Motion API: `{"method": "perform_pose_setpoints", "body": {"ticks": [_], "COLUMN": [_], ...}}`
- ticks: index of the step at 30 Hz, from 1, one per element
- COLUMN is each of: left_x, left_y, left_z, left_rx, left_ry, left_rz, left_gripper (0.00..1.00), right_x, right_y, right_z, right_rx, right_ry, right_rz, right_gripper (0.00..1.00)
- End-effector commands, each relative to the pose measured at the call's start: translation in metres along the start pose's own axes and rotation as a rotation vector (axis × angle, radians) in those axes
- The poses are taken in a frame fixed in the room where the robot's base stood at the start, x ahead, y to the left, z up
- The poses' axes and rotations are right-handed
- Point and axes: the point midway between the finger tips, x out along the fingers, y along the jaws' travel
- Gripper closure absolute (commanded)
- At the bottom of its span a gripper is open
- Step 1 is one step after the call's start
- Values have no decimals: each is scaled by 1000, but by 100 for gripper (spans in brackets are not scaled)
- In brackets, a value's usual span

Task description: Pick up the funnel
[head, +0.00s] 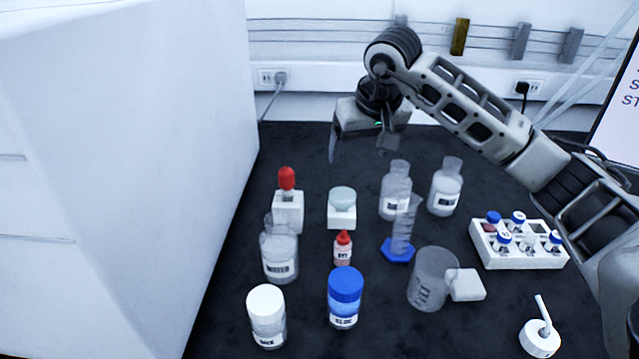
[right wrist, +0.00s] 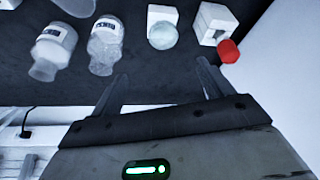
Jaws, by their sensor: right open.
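A pale, translucent, round-topped piece, which looks like the funnel (head: 342,197), sits on a small white block stand (head: 341,218) in the middle of the bench. It also shows at the top of the right wrist view (right wrist: 163,36). Its lower part is hidden by the stand. My right gripper (head: 360,148) is open and empty, above and behind it, toward the back wall. In the right wrist view the spread fingers (right wrist: 163,72) point toward the funnel, with a gap between. My left gripper is not in view.
A red-capped dropper (head: 286,179) in a white stand is left of the funnel. Two clear bottles (head: 395,190) (head: 446,186) stand to its right. A red-capped small bottle (head: 343,248) and a blue-based cylinder (head: 397,250) are in front. A white cabinet (head: 120,180) borders the left.

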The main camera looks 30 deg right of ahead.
Motion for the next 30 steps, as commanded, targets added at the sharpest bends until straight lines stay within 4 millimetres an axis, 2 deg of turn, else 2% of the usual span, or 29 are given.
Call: {"method": "perform_pose_setpoints", "body": {"ticks": [5, 12, 15, 23, 30], "left_x": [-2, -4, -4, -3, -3], "left_y": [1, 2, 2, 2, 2], "left_z": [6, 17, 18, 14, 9], "left_rx": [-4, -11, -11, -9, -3], "left_ry": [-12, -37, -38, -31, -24], "left_rz": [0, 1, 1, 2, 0], "left_gripper": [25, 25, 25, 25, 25], "right_x": [24, 76, 92, 112, 146], "right_y": [0, -2, -2, -3, -10], "right_z": [2, 2, 2, 2, 7], "right_rx": [1, 3, 2, 1, 3], "right_ry": [-6, -6, -5, -3, -4], "right_rz": [-1, -3, -3, -3, -4], "right_gripper": [21, 21, 21, 21, 21]}}
